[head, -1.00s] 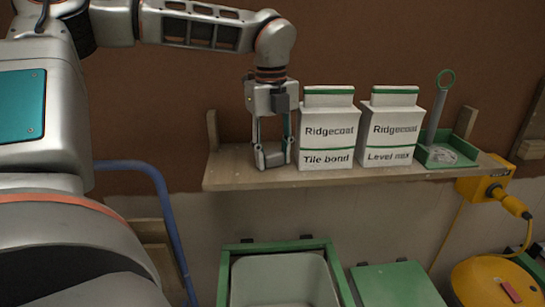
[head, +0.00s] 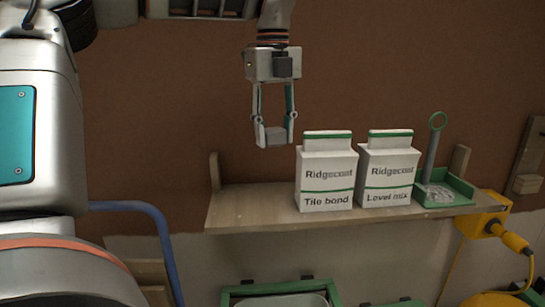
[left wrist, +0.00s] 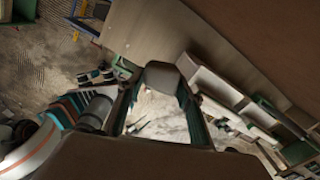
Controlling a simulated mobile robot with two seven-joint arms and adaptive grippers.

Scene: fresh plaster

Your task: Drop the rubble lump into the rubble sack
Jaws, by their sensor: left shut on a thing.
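My left gripper (head: 274,140) is shut on a grey lump, the rubble lump (head: 276,136), and holds it in the air above the left part of the shelf, apart from the shelf board. The lump also shows between the fingertips in the left wrist view (left wrist: 162,74). At the bottom of the head view is a green-framed holder (head: 236,293) with a pale grey open container or liner (head: 285,301) in it, perhaps the rubble sack. Only its top edge shows; its inside is cut off by the frame. My right gripper is not in view.
On the wooden shelf (head: 250,203) stand a Tile bond carton (head: 326,180), a Level mix carton (head: 388,177) and a green tray (head: 455,188) with a ring-handled tool (head: 432,150). A yellow box (head: 487,217) is at the shelf's right end. The shelf's left part is clear.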

